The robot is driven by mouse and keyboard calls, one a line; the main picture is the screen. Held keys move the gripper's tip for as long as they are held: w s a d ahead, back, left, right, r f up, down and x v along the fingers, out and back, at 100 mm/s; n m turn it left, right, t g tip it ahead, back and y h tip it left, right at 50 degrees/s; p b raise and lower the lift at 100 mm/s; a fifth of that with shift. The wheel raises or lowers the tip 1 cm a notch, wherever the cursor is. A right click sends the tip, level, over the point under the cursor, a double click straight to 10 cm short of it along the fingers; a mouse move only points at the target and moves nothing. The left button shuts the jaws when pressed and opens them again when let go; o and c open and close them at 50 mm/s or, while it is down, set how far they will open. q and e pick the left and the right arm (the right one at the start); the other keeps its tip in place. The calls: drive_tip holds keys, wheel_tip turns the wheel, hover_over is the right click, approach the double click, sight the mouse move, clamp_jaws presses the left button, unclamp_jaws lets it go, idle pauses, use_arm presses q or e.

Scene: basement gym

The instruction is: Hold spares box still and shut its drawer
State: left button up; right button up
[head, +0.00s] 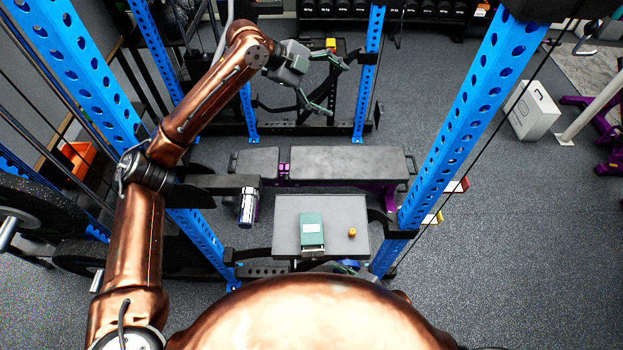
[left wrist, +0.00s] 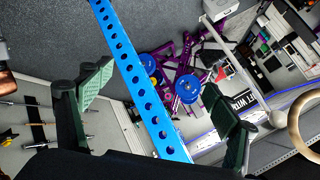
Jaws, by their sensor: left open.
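The spares box, a small green box (head: 312,227), sits on a grey board (head: 286,212) in the lower middle of the head view. A pale strip, seemingly its drawer, shows at its near edge; how far it stands out I cannot tell. My left gripper (head: 345,85) is open and empty, high up and well beyond the box in the head view. Its two spread green fingers also show in the left wrist view (left wrist: 160,102), with nothing between them; the box is not there. I cannot make out my right gripper; my copper body covers the bottom of the head view.
A small orange object (head: 352,232) sits right of the box on the board. A shiny metal cylinder (head: 248,206) stands left of the board. Blue rack uprights (head: 462,115) flank the area, and a black bench (head: 345,162) lies behind the board.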

use_arm(q)
drive_tip(key=s+f+m+g+y, duration=0.1)
drive_tip(key=s+f+m+y, duration=0.1)
drive_tip(key=f, duration=1)
drive_tip(key=s+f+m+y, duration=0.1)
drive_tip(key=s+f+y, duration=0.15)
drive_tip(key=f, duration=0.95)
drive_tip(key=m+g+y, duration=0.1)
drive_tip(key=m+y, duration=0.5)
approach(311, 228)
drive_tip(key=shift+h, duration=0.25)
drive_tip(key=f, duration=0.5)
drive_tip(key=shift+w+a+f, duration=0.1)
drive_tip(key=shift+w+f, duration=0.2)
drive_tip(key=shift+f, duration=3.95)
drive_tip(key=shift+c, duration=0.3)
drive_tip(key=c, duration=1.3)
drive_tip(key=shift+c, duration=0.4)
